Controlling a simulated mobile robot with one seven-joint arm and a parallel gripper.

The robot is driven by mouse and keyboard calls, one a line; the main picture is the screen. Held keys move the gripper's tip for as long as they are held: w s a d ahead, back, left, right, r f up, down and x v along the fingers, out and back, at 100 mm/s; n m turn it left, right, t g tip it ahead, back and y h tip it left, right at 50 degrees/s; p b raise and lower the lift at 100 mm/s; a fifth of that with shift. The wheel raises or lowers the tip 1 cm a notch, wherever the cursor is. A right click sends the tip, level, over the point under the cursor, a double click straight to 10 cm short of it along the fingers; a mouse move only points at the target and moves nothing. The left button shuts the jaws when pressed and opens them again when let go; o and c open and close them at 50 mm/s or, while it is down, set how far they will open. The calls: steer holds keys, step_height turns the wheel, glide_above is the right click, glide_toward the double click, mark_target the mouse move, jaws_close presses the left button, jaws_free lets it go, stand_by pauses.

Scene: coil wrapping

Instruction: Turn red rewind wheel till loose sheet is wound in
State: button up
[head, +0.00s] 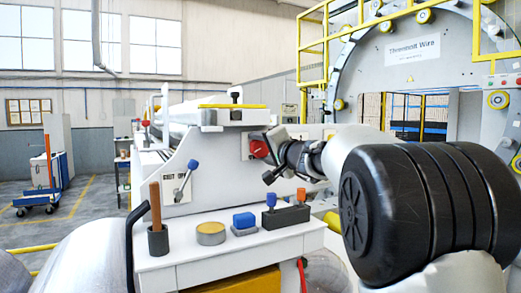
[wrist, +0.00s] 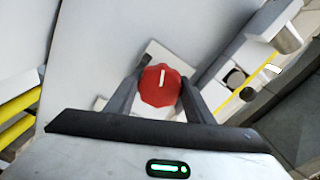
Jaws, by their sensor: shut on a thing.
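The red rewind wheel (head: 258,147) sits on the side of the white machine in the head view, partly covered by my gripper (head: 269,149). In the wrist view the wheel (wrist: 160,88) is a faceted red knob with a white mark pointing nearly straight up. The two dark fingers of my gripper (wrist: 161,92) stand on its left and right sides and are shut on it. A long white roll (head: 190,110) lies along the machine behind the wheel. I cannot make out a loose sheet end in either view.
A blue-knobbed lever (head: 187,178) is left of the wheel. The white shelf (head: 205,262) below holds a dark cup (head: 158,240), a yellow-topped tin (head: 210,233), a blue block (head: 244,220) and a dark holder (head: 286,215). A large ring machine (head: 352,78) stands at right.

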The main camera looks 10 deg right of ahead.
steer(key=m+b, duration=0.2)
steer(key=m, duration=0.3)
steer(key=shift+f, duration=0.1)
steer(key=m, duration=1.2)
steer(key=shift+m+p, duration=0.4)
steer(key=m+p, duration=0.1)
steer(key=m, duration=0.4)
steer(key=shift+p, duration=0.3)
steer(key=o, duration=1)
steer(key=shift+s+d, duration=0.1)
